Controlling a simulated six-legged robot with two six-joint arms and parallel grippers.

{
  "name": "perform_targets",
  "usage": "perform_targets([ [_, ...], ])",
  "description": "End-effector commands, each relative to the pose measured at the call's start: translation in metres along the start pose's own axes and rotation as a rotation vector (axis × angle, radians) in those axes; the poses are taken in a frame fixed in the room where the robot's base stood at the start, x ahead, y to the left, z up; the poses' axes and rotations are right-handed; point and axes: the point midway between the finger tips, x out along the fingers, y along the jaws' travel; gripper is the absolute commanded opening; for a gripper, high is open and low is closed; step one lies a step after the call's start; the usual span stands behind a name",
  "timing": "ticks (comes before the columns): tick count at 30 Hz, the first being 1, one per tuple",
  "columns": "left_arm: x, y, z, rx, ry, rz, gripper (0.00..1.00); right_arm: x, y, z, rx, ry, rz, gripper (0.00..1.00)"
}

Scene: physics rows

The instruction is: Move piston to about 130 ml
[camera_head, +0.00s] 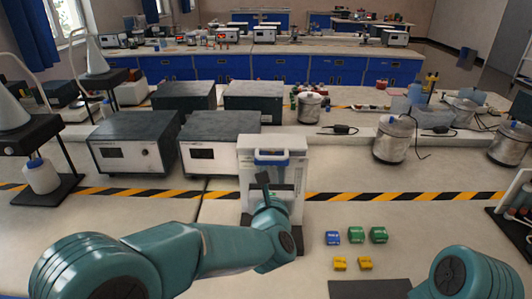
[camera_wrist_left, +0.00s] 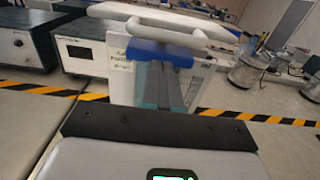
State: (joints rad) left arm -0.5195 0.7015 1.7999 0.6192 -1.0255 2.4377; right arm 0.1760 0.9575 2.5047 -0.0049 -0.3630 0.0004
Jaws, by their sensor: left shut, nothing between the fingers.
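The piston apparatus (camera_head: 292,160) is an upright white stand with a blue piece (camera_head: 271,160) under a pale handle near its top. It stands on the bench in front of my left arm. My left gripper (camera_head: 263,180) is in front of it, below the blue piece, fingers shut and pointing up toward it. In the left wrist view the shut fingers (camera_wrist_left: 174,62) overlap the blue piece (camera_wrist_left: 160,54), below the white handle (camera_wrist_left: 150,20); I cannot tell whether they touch. The volume scale is not readable. My right gripper is out of view.
Two grey instrument boxes (camera_head: 218,155) stand left of the apparatus. Small blue (camera_head: 333,238), green and yellow blocks lie to the right, near a dark mat (camera_head: 370,289). Metal pots (camera_head: 393,148) stand farther back. A striped tape line (camera_head: 400,196) crosses the bench.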

Motion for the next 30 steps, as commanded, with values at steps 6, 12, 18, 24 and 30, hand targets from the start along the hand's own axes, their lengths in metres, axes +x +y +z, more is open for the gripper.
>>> perform_targets([
  [6, 0.0, 0.0, 0.0, 0.0, 0.0, 0.0, 0.0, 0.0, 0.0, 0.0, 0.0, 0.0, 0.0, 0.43],
  [12, 0.0, 0.0, 0.0, 0.0, 0.0, 0.0, 0.0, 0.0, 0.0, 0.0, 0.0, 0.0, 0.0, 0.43],
  [18, 0.0, 0.0, 0.002, 0.0, 0.0, 0.0, 0.0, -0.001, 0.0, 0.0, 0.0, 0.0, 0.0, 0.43],
  [24, 0.0, 0.0, 0.008, 0.0, -0.001, 0.0, 0.0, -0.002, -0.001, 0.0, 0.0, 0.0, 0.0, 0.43],
  [30, 0.0, 0.0, 0.014, 0.0, -0.001, 0.001, 0.0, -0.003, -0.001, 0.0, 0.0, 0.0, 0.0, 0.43],
])
